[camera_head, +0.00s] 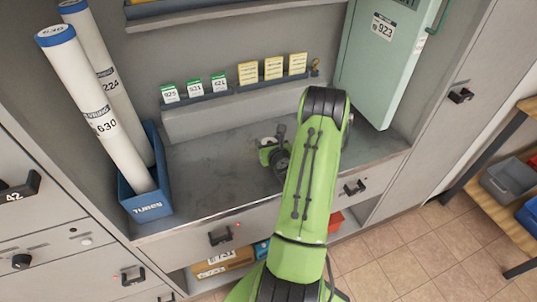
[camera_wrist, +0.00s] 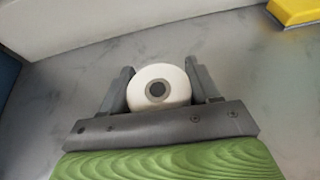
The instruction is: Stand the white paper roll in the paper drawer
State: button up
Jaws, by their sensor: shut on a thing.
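The white paper roll (camera_wrist: 158,88) sits between the two fingers of my gripper (camera_wrist: 162,85) in the wrist view, its round end with a dark core facing the camera. My gripper is shut on it. In the head view my gripper (camera_head: 272,146) is over the grey counter (camera_head: 225,165), and only a small white part of the roll shows beside it; my arm hides the rest. I cannot tell whether the roll touches the counter. Closed drawer fronts with black handles (camera_head: 220,237) lie under the counter; I cannot tell which is the paper drawer.
A blue bin (camera_head: 147,205) with two long white tubes stands at the counter's left. Small green and yellow cards (camera_head: 248,73) line the back ledge. A pale green door (camera_head: 380,60) stands at the right. Boxes (camera_head: 222,262) lie on the shelf below.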

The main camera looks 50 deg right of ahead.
jog(key=shift+f+b, duration=0.6)
jog(key=shift+f, duration=0.95)
jog(key=shift+f, duration=0.2)
jog(key=o, duration=1.1)
jog(key=shift+c, duration=0.2)
jog(key=shift+r, duration=0.1)
